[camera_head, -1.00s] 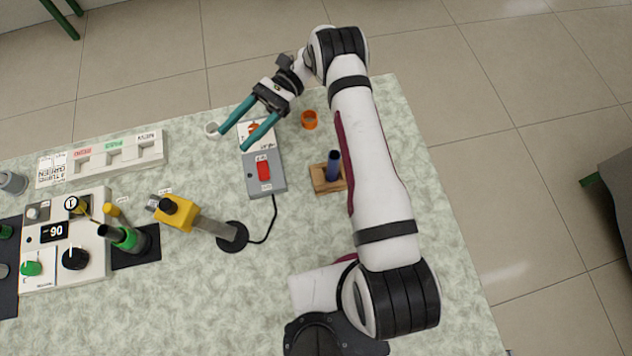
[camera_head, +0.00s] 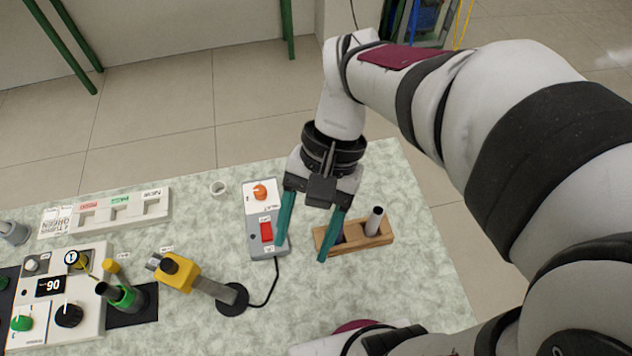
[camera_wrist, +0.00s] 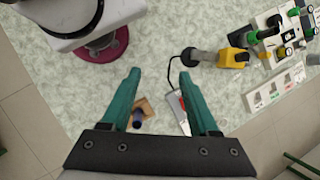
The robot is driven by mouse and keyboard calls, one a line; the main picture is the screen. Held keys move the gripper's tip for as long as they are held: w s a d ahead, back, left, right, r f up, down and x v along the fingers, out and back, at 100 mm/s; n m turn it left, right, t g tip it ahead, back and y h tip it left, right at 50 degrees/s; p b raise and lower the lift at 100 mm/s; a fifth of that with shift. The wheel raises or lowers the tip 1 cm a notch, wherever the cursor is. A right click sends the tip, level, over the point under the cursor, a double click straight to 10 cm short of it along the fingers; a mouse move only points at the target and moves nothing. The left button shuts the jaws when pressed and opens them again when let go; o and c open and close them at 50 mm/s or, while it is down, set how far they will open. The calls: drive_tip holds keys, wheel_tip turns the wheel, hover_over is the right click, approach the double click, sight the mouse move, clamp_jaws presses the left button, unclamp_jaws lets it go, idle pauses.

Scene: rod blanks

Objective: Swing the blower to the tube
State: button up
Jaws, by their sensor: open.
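The yellow blower (camera_head: 180,272), with a black knob on top, sits on a grey arm that runs to a round black base (camera_head: 233,299). Its left end is a short distance right of a dark tube (camera_head: 108,290) standing tilted in a green holder (camera_head: 127,298); they look apart. The blower also shows in the wrist view (camera_wrist: 232,57). My gripper (camera_head: 301,249) is open and empty, its teal fingers above the table between the grey switch box and the wooden rack, well right of the blower. The wrist view shows its fingers (camera_wrist: 159,74) apart.
The grey box (camera_head: 254,228) has a red switch, an orange knob and a cable to the black base. A control panel (camera_head: 85,308) stands left, a labelled white tray (camera_head: 104,212) behind.

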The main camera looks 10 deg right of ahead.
drive_tip(key=s+d+t, duration=0.1)
drive_tip(key=s+d+f+t+h, duration=0.1)
drive_tip(key=s, duration=0.1)
drive_tip(key=shift+s, duration=0.1)
